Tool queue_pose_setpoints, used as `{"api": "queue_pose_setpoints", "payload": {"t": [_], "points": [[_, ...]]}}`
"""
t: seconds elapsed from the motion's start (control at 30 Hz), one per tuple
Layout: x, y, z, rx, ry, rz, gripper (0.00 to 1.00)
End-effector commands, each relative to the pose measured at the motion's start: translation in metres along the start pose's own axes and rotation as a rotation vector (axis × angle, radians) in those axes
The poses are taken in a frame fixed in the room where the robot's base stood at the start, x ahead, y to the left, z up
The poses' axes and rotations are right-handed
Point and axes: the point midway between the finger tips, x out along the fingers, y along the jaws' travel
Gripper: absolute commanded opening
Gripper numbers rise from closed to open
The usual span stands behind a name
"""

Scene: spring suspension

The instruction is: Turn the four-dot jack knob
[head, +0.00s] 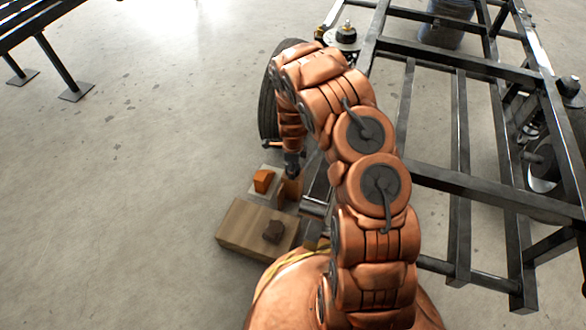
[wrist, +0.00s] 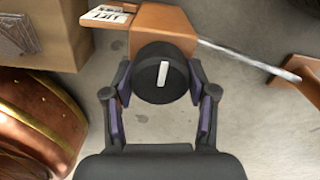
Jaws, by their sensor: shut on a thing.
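In the wrist view a round black knob (wrist: 156,88) with a white bar on its face sits on the front of an orange-brown jack body (wrist: 160,24). My gripper (wrist: 160,84) has one finger on each side of the knob and is shut on it. No dots show on the part of the jack in view, so I cannot tell its dot count. In the head view my gripper (head: 292,170) points down beside the jack, and the knob is hidden there.
The black metal frame (head: 460,180) runs along the right, with a tire (head: 267,110) behind my arm. Open concrete floor lies left.

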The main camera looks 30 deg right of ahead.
Motion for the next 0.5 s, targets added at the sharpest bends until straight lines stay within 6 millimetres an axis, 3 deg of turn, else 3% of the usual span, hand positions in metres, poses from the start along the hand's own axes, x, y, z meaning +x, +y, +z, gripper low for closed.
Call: {"api": "queue_pose_setpoints", "payload": {"t": [0.5], "points": [[-0.0005,-0.0005,-0.0008,0.165,-0.001,-0.001,0.22]]}}
